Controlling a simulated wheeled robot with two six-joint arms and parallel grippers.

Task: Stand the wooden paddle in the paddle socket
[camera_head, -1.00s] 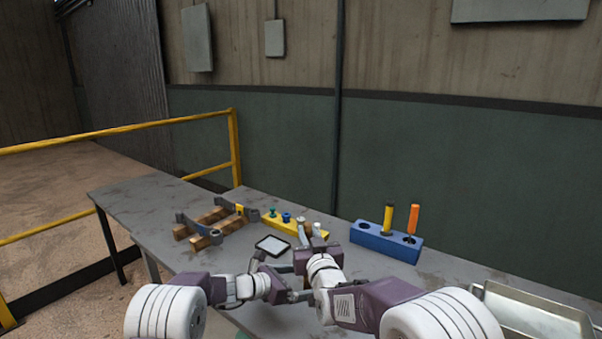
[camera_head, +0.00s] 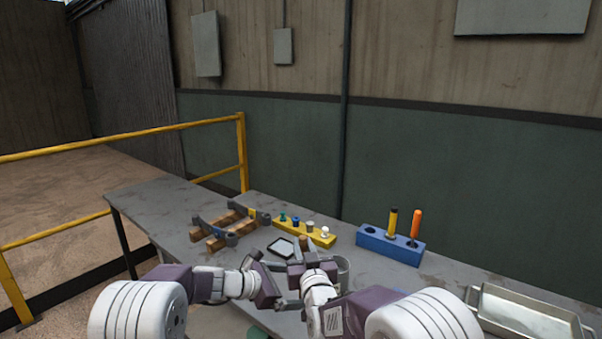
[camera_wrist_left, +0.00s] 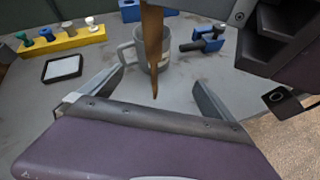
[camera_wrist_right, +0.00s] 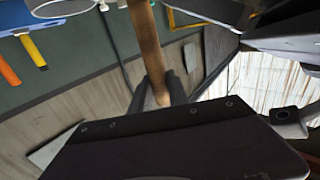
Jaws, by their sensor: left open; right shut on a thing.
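My right gripper (camera_wrist_right: 160,92) is shut on the brown wooden paddle (camera_wrist_right: 146,40), whose shaft runs away from the jaws in the right wrist view. The paddle also shows in the left wrist view (camera_wrist_left: 153,40), tapering to a narrow end. My left gripper (camera_wrist_left: 155,92) is open, its fingers on either side of that narrow end, not closed on it. In the head view both grippers are close together over the table, the right one (camera_head: 303,267) partly hiding the paddle. A blue block (camera_head: 376,244) holds a yellow and an orange handle; I cannot tell whether it has the paddle socket.
A grey mug (camera_wrist_left: 135,52) stands behind the paddle. A metal tray (camera_head: 520,310) is at the right.

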